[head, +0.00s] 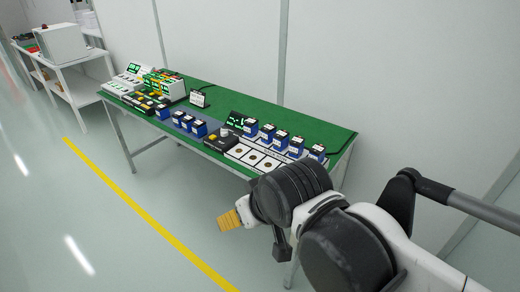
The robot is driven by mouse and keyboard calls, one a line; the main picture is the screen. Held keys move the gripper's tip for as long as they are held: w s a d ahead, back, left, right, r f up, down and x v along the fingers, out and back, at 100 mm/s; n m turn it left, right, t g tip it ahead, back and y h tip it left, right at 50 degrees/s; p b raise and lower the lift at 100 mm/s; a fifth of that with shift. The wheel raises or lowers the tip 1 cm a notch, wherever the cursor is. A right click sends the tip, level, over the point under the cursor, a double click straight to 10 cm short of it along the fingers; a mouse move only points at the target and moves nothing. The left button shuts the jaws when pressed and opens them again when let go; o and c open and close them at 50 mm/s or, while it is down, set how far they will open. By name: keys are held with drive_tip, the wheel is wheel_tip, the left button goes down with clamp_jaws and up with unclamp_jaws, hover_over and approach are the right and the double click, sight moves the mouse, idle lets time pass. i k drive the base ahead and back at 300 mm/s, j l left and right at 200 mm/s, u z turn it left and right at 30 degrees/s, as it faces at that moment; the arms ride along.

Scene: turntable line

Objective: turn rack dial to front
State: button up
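A dark control box (220,145) stands at the front edge of the green table. A small pale round knob (223,132) sits on its top, beside a yellow button (213,137). This may be the rack dial; its pointing direction is too small to read. A white rack (257,158) with round slots lies just right of the box. My gripper (230,220) shows only in part, low in front of the table and apart from the knob. A ribbed yellow piece shows at its end. My arm hides the rest, so its opening cannot be told.
The green table (310,130) carries several blue blocks (281,136), a black panel with a green display (238,121) and devices at the left end. A white wall is close behind. The floor in front is clear, with a yellow line (150,217).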

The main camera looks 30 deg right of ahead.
sight(223, 132)
drive_tip(key=i+l, duration=0.15)
drive_tip(key=l, duration=0.2)
drive_tip(key=i+l, duration=0.15)
drive_tip(key=l, duration=0.15)
drive_tip(key=i+l+u, duration=0.1)
drive_tip(key=l, duration=0.25)
drive_tip(key=i+l, duration=0.2)
drive_tip(key=l, duration=0.15)
